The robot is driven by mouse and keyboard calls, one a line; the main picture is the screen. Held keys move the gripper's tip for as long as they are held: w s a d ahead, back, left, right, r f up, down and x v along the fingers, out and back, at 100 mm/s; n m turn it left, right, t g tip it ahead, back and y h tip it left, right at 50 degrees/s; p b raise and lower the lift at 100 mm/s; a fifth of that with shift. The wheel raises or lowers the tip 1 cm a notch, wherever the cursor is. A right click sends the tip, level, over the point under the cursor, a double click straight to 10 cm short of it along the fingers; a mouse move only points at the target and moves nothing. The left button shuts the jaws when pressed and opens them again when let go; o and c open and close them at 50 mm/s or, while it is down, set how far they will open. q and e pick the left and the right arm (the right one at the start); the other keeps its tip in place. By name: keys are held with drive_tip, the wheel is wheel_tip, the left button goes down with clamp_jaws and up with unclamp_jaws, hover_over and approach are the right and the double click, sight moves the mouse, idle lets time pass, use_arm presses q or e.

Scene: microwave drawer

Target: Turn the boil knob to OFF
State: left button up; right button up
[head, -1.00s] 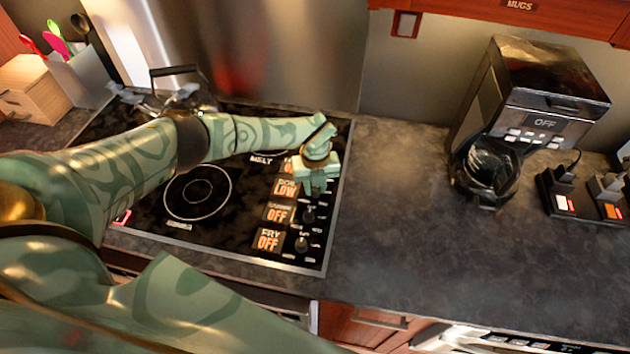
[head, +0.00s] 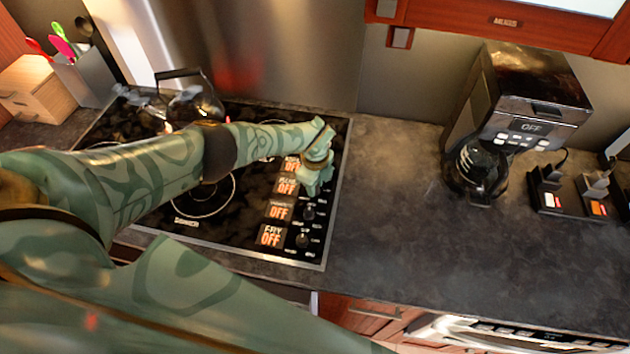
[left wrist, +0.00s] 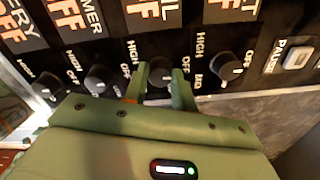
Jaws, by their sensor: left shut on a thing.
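The black boil knob (left wrist: 159,74) sits between the two fingers of my left gripper (left wrist: 160,85) in the left wrist view. The fingers are shut on it. Its display (head: 286,185) in the head view reads OFF in orange. In the head view my left gripper (head: 315,182) reaches down over the right-hand control strip of the cooktop (head: 318,252) and hides the knob there. My right gripper is in neither view.
The fry knob (head: 303,240) and another knob (head: 309,213) stand just in front of my gripper; the melt knob (left wrist: 227,67) is on the other side. A kettle (head: 197,104) stands at the back. A coffee maker (head: 532,105) stands right. The counter between is clear.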

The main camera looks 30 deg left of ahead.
use_arm(q)
drive_tip(key=shift+w+a+r+n, duration=0.1)
drive_tip(key=shift+w+n, duration=0.05)
drive_tip(key=shift+n, duration=0.45)
drive_tip(key=o, duration=1)
wheel_tip(320, 180, up, 7)
drive_tip(key=p, duration=0.4)
drive_tip(key=shift+p, duration=0.3)
wheel_tip(320, 180, up, 9)
drive_tip(key=shift+r+p, duration=0.1)
drive_tip(key=shift+p, duration=0.35)
